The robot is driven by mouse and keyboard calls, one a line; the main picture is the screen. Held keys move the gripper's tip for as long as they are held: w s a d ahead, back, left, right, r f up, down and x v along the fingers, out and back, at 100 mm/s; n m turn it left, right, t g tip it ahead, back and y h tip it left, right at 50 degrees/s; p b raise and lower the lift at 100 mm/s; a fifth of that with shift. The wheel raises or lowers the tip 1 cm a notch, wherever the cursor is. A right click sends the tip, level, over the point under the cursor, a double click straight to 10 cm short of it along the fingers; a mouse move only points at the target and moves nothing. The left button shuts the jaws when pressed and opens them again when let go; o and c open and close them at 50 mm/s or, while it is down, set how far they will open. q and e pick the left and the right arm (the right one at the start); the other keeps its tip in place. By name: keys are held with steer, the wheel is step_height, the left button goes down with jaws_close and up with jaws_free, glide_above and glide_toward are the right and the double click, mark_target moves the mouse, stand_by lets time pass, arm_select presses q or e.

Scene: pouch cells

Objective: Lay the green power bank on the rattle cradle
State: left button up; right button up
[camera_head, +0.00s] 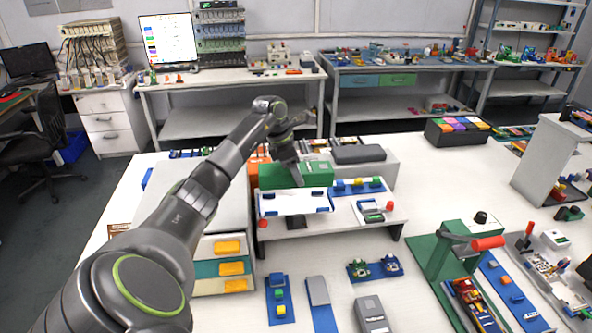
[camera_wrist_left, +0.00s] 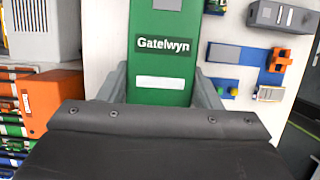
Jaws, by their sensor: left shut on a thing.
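The green power bank (camera_head: 318,174) is a flat green block behind a white plate with blue corner pieces (camera_head: 293,202), which looks like the rattle cradle. I cannot tell whether the bank is lifted or resting on something. My left gripper (camera_head: 296,175) reaches down over the bank and is shut on it. In the left wrist view the bank (camera_wrist_left: 162,58) shows its Gatelwyn label and a white sticker, with a grey finger on each side. My wrist housing hides its near end. The plate's top looks empty. My right gripper is not in view.
The plate stands on a low white bench (camera_head: 350,222) with a blue strip (camera_head: 358,187) of small parts beside it. A dark grey block (camera_head: 358,154) and orange boxes lie close behind. A green fixture with a red handle (camera_head: 488,243) stands at front right.

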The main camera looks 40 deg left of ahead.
arm_select(q)
steer(key=shift+r, duration=0.1)
steer(key=shift+b, duration=0.35)
step_height(320, 180, down, 6)
steer(key=b, duration=0.4)
steer(key=shift+r, duration=0.1)
stand_by(0.3)
steer(key=shift+b, duration=0.8)
stand_by(1.0)
steer(key=shift+f+b, duration=1)
steer(key=shift+f, duration=0.3)
steer(key=o, duration=1.3)
steer(key=shift+r, duration=0.1)
